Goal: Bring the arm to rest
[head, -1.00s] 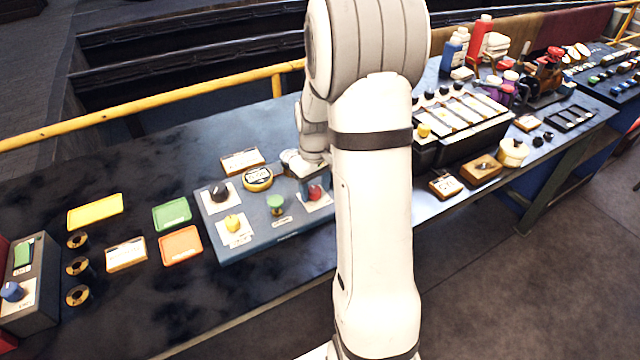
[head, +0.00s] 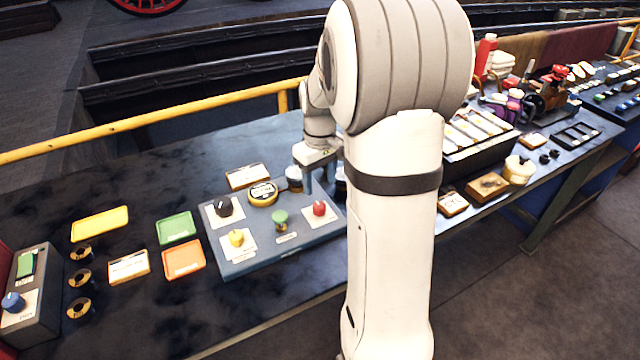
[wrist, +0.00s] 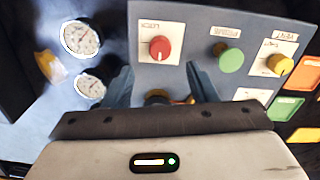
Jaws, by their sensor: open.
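My gripper (wrist: 158,88) is open in the wrist view, with its two dark fingers apart and nothing seen between their tips. Below it is the blue-grey control panel (wrist: 190,18), with a red knob (wrist: 160,47), a green knob (wrist: 230,60) and a yellow knob (wrist: 279,64). In the head view my gripper (head: 318,178) hangs above the right back part of the panel (head: 240,266), near the red knob (head: 319,208). My white arm hides the bench to the right of the panel. Whether the fingers touch anything there I cannot tell.
Two dial gauges (wrist: 80,38) show beside the panel in the wrist view. Green (head: 176,228), orange (head: 183,259) and yellow trays (head: 100,223) lie left of the panel. A yellow rail (head: 150,120) runs behind the bench.

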